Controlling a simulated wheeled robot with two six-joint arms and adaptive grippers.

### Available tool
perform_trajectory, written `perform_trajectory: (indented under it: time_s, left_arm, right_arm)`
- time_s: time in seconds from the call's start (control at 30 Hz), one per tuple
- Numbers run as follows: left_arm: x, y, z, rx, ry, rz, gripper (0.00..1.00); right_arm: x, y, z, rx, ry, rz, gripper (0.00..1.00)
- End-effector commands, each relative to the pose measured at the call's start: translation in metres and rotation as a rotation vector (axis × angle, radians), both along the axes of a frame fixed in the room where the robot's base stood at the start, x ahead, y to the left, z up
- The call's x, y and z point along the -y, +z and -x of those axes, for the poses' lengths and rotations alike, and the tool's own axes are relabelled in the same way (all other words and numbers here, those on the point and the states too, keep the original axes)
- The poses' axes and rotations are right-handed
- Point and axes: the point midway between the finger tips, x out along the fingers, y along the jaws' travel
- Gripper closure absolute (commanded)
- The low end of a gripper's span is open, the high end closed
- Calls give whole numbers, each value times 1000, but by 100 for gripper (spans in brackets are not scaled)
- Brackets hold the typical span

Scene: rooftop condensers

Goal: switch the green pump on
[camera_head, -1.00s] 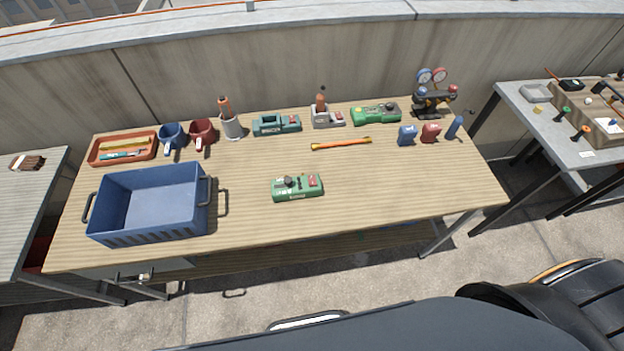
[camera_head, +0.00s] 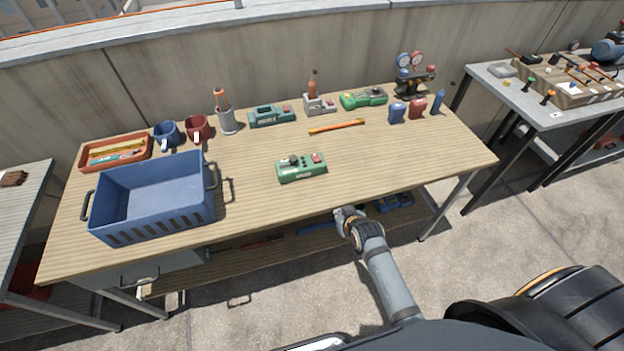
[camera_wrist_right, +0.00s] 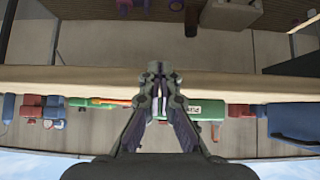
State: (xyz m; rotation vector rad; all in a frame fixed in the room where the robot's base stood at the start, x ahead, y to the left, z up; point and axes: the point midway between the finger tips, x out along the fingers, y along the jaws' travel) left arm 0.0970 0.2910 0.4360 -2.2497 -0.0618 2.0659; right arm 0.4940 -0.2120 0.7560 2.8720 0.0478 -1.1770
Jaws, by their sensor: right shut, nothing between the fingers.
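A green pump-like unit (camera_head: 302,167) with a dark knob and a red switch sits near the middle front of the wooden workbench (camera_head: 250,190). A brighter green unit (camera_head: 363,98) stands at the back of the bench, and a teal one (camera_head: 271,116) stands left of it. My right gripper (camera_head: 345,213) is at the bench's front edge, apart from the front unit and to its lower right. It is shut and empty. The wrist view, upside down, shows its closed fingers (camera_wrist_right: 157,75) and a green unit (camera_wrist_right: 196,110) beyond the edge. My left gripper is not in view.
A blue bin (camera_head: 150,195) takes up the bench's left front. Mugs, an orange tray (camera_head: 115,150), bottles and gauges (camera_head: 413,72) line the back. An orange-yellow rod (camera_head: 337,126) lies behind the front unit. The bench top to the right of that unit is clear.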

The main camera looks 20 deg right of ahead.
Motion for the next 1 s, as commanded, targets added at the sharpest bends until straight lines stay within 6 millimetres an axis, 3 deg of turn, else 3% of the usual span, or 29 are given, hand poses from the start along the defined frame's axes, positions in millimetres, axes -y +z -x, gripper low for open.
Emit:
perform_trajectory:
  time_s: [0.13,0.3,0.4,0.53,0.83,1.0]
  left_arm:
    - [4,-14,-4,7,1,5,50]
    - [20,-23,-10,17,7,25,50]
    - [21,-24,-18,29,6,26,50]
    - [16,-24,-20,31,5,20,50]
    - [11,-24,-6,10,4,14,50]
    - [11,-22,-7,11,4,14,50]
  right_arm:
    - [-10,69,-45,189,0,-21,100]
    - [-15,135,-69,345,-2,-33,100]
    - [-16,157,-74,396,-3,-38,100]
    - [-16,167,-76,415,-4,-39,100]
    - [-16,165,-78,412,-4,-38,100]
    - [-17,158,-98,410,-4,-38,100]
